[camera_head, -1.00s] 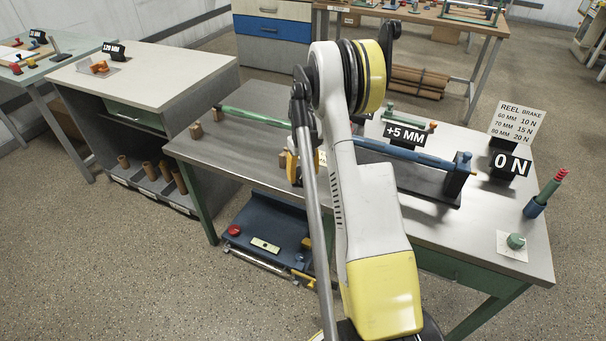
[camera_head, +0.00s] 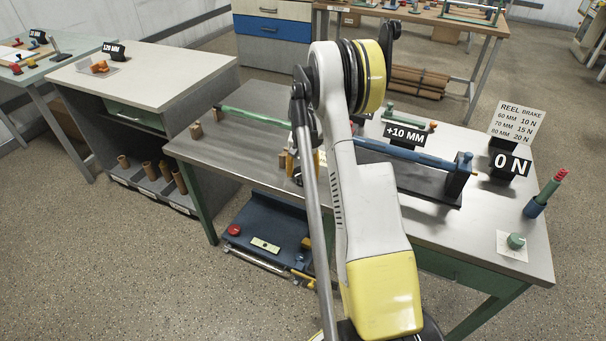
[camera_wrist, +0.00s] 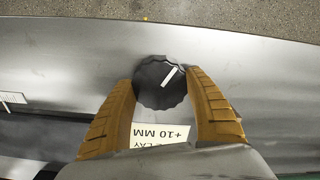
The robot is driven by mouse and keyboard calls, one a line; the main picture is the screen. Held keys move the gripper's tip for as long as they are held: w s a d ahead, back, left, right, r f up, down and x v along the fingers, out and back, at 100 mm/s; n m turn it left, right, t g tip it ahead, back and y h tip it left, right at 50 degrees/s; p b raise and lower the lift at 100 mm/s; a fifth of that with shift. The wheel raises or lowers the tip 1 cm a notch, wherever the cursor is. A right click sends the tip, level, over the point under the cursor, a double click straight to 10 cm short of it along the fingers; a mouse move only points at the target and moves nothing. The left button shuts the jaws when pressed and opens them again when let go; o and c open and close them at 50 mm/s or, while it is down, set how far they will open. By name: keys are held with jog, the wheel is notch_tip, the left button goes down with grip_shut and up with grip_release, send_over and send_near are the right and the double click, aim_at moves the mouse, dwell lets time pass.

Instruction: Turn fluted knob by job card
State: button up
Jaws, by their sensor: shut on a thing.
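In the wrist view, a dark fluted knob (camera_wrist: 160,83) with a white pointer line sits between the two ribbed yellow fingers of my gripper (camera_wrist: 163,97). The fingers are shut on its sides. The white line points up and to the right. A pale card (camera_wrist: 160,133) just below the knob reads "+10 MM", with partly hidden text above. In the head view my arm covers the knob and most of the gripper. A black display (camera_head: 404,133) on the table reads "+10 MM".
A blue roller (camera_head: 415,155) on a dark stand lies right of my arm. A green rod (camera_head: 250,118) lies left.

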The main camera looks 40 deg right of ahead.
aim_at(303, 172)
dwell(0.4)
jog(key=o, duration=1.2)
notch_tip(303, 172, up, 12)
